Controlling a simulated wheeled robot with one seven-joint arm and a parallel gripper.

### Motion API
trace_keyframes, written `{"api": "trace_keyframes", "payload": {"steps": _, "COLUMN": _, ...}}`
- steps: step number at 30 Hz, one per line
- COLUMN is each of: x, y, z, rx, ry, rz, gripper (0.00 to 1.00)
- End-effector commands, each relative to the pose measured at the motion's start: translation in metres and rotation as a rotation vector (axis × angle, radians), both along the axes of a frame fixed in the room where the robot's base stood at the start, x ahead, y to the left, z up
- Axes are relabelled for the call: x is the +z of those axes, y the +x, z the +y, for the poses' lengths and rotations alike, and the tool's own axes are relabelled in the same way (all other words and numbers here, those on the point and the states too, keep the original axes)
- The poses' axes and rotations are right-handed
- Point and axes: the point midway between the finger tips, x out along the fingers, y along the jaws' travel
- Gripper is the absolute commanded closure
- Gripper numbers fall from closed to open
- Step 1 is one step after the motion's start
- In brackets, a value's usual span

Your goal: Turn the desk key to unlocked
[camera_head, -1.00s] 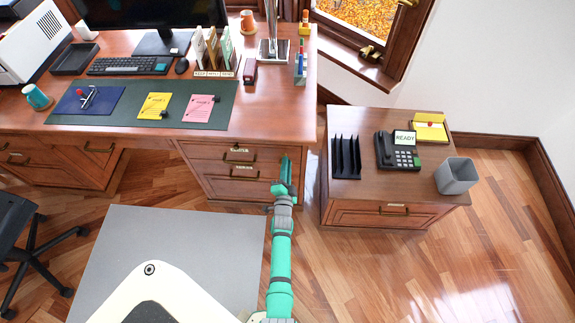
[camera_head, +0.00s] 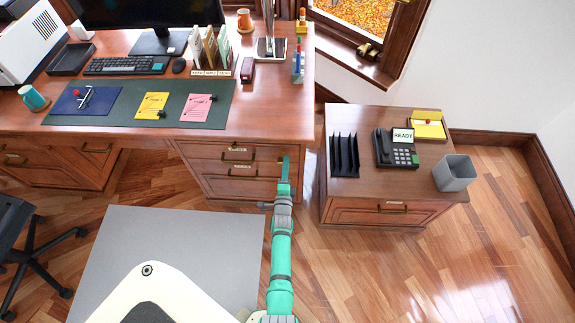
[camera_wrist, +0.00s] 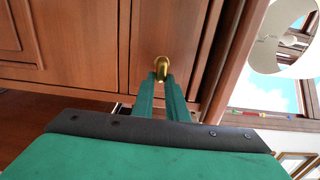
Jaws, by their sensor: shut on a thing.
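The brass desk key (camera_wrist: 161,66) shows at the tips of my gripper (camera_wrist: 161,80) in the wrist view. The fingers are shut on the key, which stands out from a wooden panel of the desk. My gripper (camera_head: 284,172) also shows in the head view, in front of the right end of the desk's drawer unit (camera_head: 225,187). The key is hidden there. The lock face behind the key is mostly covered, so I cannot tell which way it is turned.
A small side cabinet (camera_head: 345,213) with a phone (camera_head: 397,149) and a grey bin (camera_head: 455,173) stands to the right of my gripper. An office chair (camera_head: 30,235) is at the far left.

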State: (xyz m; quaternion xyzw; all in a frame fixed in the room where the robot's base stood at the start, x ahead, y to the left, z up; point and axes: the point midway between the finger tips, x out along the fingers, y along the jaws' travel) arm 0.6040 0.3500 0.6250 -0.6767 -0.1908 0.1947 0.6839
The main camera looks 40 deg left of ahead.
Motion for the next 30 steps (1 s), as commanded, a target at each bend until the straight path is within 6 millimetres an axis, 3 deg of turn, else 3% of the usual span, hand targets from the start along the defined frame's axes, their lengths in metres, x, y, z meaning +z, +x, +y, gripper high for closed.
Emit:
{"api": "trace_keyframes", "payload": {"steps": 8, "x": 0.003, "y": 0.003, "z": -0.003, "rx": -0.007, "ry": 0.007, "rz": -0.005, "gripper": 1.0}}
{"api": "trace_keyframes", "payload": {"steps": 9, "x": 0.003, "y": 0.003, "z": -0.003, "rx": -0.007, "ry": 0.007, "rz": -0.005, "gripper": 0.83}}
{"api": "trace_keyframes", "payload": {"steps": 11, "x": 0.003, "y": 0.003, "z": -0.003, "rx": -0.007, "ry": 0.006, "rz": -0.004, "gripper": 0.69}}
{"api": "trace_keyframes", "payload": {"steps": 23, "x": 0.0, "y": -0.002, "z": -0.005, "rx": -0.005, "ry": 0.003, "rz": -0.001, "gripper": 0.69}}
{"api": "trace_keyframes", "payload": {"steps": 30, "x": 0.0, "y": -0.03, "z": -0.021, "rx": -0.005, "ry": 0.003, "rz": 0.002, "gripper": 0.69}}
